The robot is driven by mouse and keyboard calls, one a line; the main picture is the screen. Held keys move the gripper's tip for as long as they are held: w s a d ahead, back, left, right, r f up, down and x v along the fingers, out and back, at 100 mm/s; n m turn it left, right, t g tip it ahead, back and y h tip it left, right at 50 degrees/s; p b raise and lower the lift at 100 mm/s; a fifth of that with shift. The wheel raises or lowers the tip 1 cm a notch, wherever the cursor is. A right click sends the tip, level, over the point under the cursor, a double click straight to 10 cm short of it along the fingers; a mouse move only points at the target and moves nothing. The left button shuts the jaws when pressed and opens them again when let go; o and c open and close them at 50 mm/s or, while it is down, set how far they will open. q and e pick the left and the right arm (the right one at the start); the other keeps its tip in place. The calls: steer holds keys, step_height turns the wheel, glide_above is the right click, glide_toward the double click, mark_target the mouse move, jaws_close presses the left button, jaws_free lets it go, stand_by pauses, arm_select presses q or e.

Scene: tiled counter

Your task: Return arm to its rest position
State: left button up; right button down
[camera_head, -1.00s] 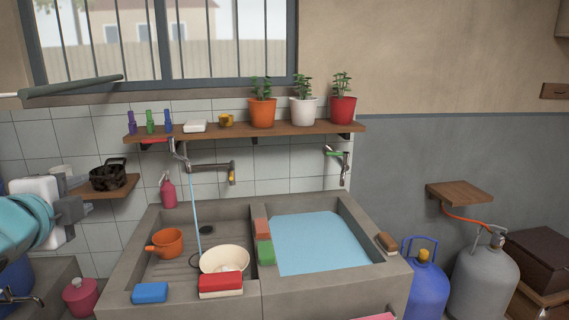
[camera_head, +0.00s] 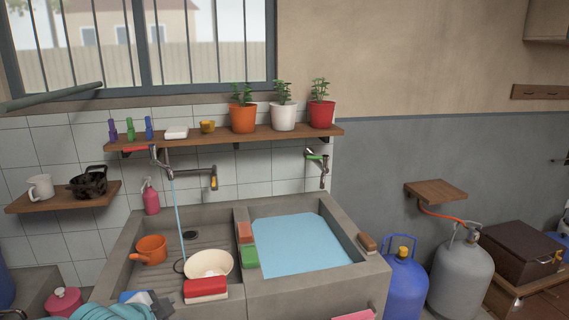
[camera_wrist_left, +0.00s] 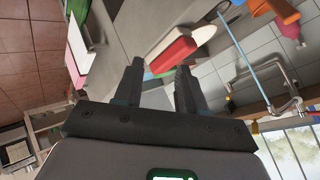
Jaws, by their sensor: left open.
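My left arm enters at the bottom left of the head view, with its teal forearm low in the frame. My left gripper (camera_head: 160,306) is in front of the sink's near left corner, partly cut off by the bottom edge. The left wrist view shows its two dark fingers (camera_wrist_left: 158,80) apart, with nothing held between them. A red and white block (camera_head: 206,290) on the sink's front rim lies beyond the fingertips in the wrist view (camera_wrist_left: 172,55). My right gripper is not in view.
The concrete sink (camera_head: 310,285) has a water-filled right basin. An orange pot (camera_head: 151,249) and a cream bowl (camera_head: 210,263) sit in the left basin. A shelf (camera_head: 70,199) at left holds a mug and a dark pot. Gas cylinders (camera_head: 403,285) stand at right.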

arm_select(q)
steer(key=s+d+f+n+g+h+p, duration=0.1)
steer(key=s+d+f+n+g, duration=0.3)
steer(key=f, duration=0.5)
steer(key=s+d+f+n+g+h+p, duration=0.15)
steer(key=s+d+f, duration=0.25)
steer(key=s+f, duration=0.45)
arm_select(e)
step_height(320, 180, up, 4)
steer(key=shift+p, duration=0.45)
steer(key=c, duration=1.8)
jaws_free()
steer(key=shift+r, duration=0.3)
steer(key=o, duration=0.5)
steer(key=shift+p, duration=0.3)
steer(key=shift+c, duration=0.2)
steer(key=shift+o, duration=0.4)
arm_select(q)
steer(key=s+d+f+n+g, duration=0.3)
steer(key=s+f+n, duration=0.4)
steer(key=s+f, duration=0.3)
steer(key=s, duration=0.4)
steer(key=shift+s+d+f+n, duration=0.25)
steer(key=shift+d+f+n, duration=0.05)
steer(key=shift+d+n, duration=0.1)
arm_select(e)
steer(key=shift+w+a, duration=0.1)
